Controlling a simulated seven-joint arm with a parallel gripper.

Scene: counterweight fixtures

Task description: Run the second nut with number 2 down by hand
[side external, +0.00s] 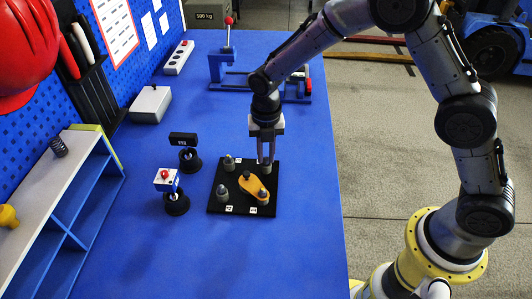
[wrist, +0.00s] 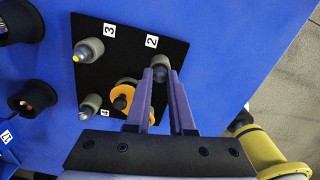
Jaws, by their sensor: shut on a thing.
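A black square plate (side external: 213,205) on the blue table carries several grey posts with nuts, beside white number labels. In the wrist view the label 2 (wrist: 151,41) lies next to the post at which my gripper (wrist: 162,76) points. My gripper, also in the side view (side external: 266,161), is upright over the plate's far right corner, its two fingers shut on the grey nut (wrist: 160,63) at number 2. The fingers partly hide this nut and its post, so its height on the thread is unclear. An orange clamp piece (side external: 252,186) lies on the plate nearby.
Other posts stand near label 3 (wrist: 109,30) and label 4 (wrist: 104,113). A red-button box (side external: 166,180) and a small black display (side external: 184,140) stand left of the plate. A blue shelf (side external: 70,205) stands farther left. The table right of the plate is clear.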

